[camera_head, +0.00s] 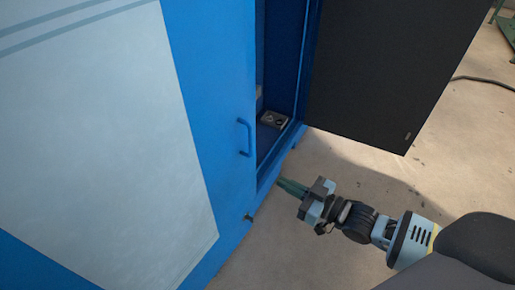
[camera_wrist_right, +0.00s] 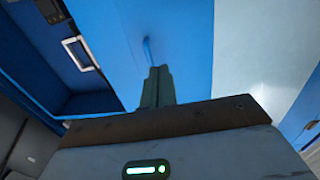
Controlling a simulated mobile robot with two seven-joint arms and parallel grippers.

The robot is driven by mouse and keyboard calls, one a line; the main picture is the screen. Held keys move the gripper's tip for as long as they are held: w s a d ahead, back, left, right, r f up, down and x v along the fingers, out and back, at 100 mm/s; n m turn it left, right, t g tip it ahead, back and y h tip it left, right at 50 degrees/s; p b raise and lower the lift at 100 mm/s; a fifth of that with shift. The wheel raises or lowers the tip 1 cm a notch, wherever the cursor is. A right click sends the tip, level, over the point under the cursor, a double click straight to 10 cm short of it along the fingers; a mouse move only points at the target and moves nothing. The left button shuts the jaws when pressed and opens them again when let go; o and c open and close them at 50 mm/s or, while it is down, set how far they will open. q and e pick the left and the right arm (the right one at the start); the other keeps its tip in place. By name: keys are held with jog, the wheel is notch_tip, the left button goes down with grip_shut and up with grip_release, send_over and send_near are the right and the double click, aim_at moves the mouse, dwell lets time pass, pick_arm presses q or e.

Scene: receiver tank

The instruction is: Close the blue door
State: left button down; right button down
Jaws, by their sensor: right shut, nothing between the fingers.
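The blue door (camera_head: 205,85) is a tall blue panel with a large pale grey area and a small blue handle (camera_head: 244,137) near its right edge. A dark opening into the blue cabinet shows just right of that edge. My right gripper (camera_head: 280,183) is shut and empty, below and to the right of the handle, near the cabinet's lower edge. In the right wrist view its fingers (camera_wrist_right: 157,82) point toward the door (camera_wrist_right: 110,30), and the handle (camera_wrist_right: 147,48) appears just beyond the tips. Whether they touch is unclear. My left gripper is out of view.
A dark panel (camera_head: 385,70) stands out at the right of the opening. Inside is a small light-coloured fixture (camera_head: 273,119); the wrist view shows a white-framed part (camera_wrist_right: 82,53) inside. The concrete floor (camera_head: 345,160) around my right arm looks clear. A dark cable (camera_head: 485,80) lies far right.

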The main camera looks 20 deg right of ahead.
pick_arm(q)
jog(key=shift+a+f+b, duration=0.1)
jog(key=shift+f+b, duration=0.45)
jog(key=shift+b, duration=0.2)
pick_arm(e)
send_near(234, 157)
jog(key=x, duration=0.7)
jog(key=shift+s+r, duration=0.1)
